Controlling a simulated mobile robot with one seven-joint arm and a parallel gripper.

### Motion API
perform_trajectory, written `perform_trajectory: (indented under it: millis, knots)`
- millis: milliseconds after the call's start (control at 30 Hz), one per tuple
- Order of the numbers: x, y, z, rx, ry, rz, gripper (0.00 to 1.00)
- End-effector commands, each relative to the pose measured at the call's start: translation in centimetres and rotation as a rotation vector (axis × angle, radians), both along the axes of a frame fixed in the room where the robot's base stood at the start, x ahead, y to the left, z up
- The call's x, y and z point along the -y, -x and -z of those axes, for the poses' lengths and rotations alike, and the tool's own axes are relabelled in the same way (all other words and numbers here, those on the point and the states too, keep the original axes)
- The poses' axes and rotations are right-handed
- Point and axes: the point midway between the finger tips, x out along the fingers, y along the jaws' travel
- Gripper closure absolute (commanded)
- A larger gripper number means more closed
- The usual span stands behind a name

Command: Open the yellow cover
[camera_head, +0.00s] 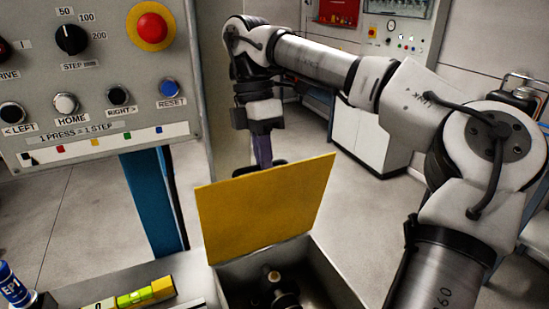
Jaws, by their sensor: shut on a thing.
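The yellow cover (265,207) stands steeply raised at the back of an open grey metal box (322,268). Its plain face is turned toward the camera. My gripper (261,163) points down at the cover's top edge from behind and is shut on the cover. Its fingertips are mostly hidden behind the cover, so the exact grip point does not show. Inside the box, a dark fitting with a pale round tip (274,276) is visible. The bottom of the box is cut off by the frame.
A grey control panel (95,75) with a red stop button (152,27), knobs and push buttons stands at the left. A level with a yellow-green vial (135,297) and a blue EP1 container (12,284) are at the lower left. A white cabinet (370,130) stands behind.

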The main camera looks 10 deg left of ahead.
Motion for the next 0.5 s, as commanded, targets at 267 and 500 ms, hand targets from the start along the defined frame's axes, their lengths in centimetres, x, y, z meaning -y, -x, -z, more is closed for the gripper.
perform_trajectory:
  millis: [267, 500]
  knots:
    - [-0.67, -0.7, 0.72, -0.04, 0.024, -0.003, 1.0]
    - [-0.65, -0.75, 0.82, -0.044, 0.026, -0.002, 1.0]
